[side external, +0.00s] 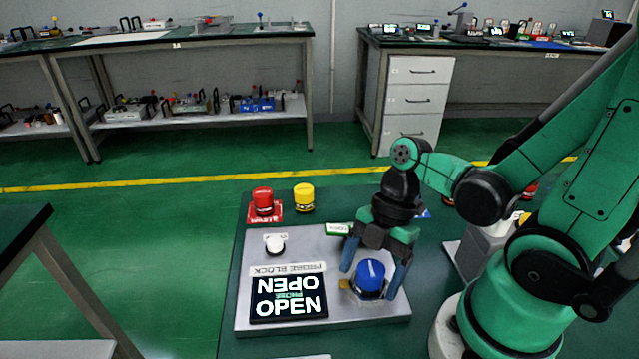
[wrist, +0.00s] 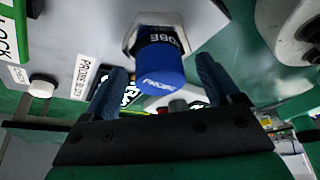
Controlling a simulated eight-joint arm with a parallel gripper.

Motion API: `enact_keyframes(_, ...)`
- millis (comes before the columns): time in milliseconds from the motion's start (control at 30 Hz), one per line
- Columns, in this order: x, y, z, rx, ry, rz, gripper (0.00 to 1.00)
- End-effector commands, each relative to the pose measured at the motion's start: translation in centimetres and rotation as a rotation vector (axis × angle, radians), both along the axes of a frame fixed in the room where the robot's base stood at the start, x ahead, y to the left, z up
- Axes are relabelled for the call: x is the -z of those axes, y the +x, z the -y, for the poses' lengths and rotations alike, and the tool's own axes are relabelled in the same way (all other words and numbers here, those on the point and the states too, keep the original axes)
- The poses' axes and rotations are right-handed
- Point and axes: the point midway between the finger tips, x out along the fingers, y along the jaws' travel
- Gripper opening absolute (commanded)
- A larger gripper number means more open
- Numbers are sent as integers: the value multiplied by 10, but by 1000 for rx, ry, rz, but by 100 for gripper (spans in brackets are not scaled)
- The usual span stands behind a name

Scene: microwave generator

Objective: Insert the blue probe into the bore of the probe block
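The blue probe (side external: 371,273) shows as a blue capped cylinder standing upright on the grey probe block (side external: 322,254). In the wrist view the blue probe (wrist: 160,62) rises from a pale hexagonal collar (wrist: 152,35) on the block. How deep it sits in the bore is hidden. My gripper (side external: 370,283) points down over it, one finger on each side. In the wrist view my gripper (wrist: 160,66) is open, with a gap between the cap and each finger. The block's display (side external: 289,294) reads OPEN.
A white knob (side external: 275,246) and a green label (side external: 338,229) are on the block. A red button (side external: 262,201) and a yellow button (side external: 304,197) stand behind it. A small brass-coloured part (side external: 344,285) lies beside the probe, close to my finger.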

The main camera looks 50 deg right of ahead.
Motion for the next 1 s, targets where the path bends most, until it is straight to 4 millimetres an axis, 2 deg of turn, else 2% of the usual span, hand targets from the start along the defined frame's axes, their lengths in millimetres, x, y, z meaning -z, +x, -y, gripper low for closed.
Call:
enact_keyframes(267, -3, 0, 0, 0, 0, 0, 83)
enact_keyframes(467, -16, 1, 6, 2, 0, -1, 83)
enact_keyframes(767, -46, 0, 19, 3, 0, 0, 83)
enact_keyframes(1000, -78, 0, 32, 4, 0, 1, 83)
